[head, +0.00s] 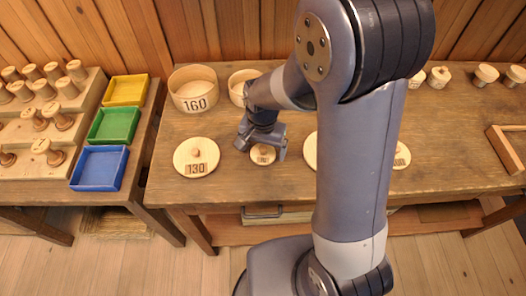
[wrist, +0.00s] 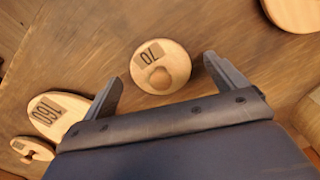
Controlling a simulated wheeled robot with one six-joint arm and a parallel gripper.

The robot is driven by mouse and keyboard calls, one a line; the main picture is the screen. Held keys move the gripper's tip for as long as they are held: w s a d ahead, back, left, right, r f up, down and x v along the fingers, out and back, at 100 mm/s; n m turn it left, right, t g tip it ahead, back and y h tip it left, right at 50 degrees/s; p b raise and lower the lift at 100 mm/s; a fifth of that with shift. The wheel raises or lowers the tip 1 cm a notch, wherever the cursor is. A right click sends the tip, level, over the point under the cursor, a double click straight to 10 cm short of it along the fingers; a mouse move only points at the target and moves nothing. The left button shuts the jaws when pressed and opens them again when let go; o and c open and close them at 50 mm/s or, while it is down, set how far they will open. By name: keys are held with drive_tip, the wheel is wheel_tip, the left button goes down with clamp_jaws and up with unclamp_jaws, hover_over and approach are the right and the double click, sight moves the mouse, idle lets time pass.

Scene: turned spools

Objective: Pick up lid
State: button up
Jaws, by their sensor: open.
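A small round wooden lid (wrist: 147,82) with a dark knob and a label reading 70 lies flat on the table between my fingertips in the wrist view. It also shows in the head view (head: 263,159), partly hidden by my gripper. My gripper (wrist: 163,72) is open, one finger on each side of this lid, and empty; any contact cannot be told. In the head view my gripper (head: 262,149) is low over the same lid. A larger lid (head: 197,163) labelled 130 lies to the left. A lid (wrist: 42,118) labelled 160 is partly hidden in the wrist view.
A round box (head: 195,103) labelled 160 and another round box (head: 237,97) stand behind. More lids (head: 310,150) lie right, partly behind my arm. A blue tray (head: 99,168) and spool rack (head: 88,105) are at left, a wooden frame (head: 502,150) at far right.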

drive_tip(key=shift+f, duration=0.8)
drive_tip(key=c, duration=1.1)
drive_tip(key=shift+o, duration=0.2)
drive_tip(key=shift+r, duration=0.15)
